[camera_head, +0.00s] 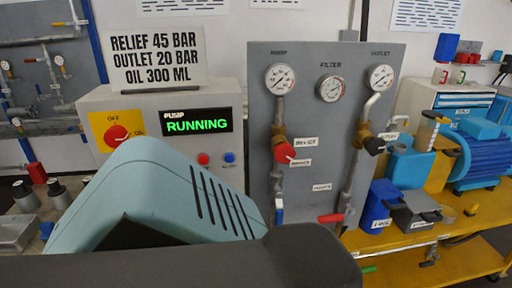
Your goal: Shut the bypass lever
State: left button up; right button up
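A grey panel (330,120) stands right of centre with gauges and pipes. A red round knob (284,153) sits on its left pipe beside small white labels. A blue lever (279,213) hangs upright low on that pipe. A red lever (330,218) lies roughly level near the foot of the right pipe. A dark knob (375,146) sits on the right pipe. The small labels are too blurred to tell which part is the bypass lever. Neither gripper shows. A large teal and dark arm link of mine covers the lower left and the panel's lower left edge.
A control box (150,125) with a green "RUNNING" display (197,126) and a red selector knob (117,136) stands left of the panel. A yellow bench (450,235) at right carries a blue motor (480,160), a blue box (377,205) and a grey box (414,207).

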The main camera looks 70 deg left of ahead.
aim_at(279, 216)
jog(key=u, duration=2.05)
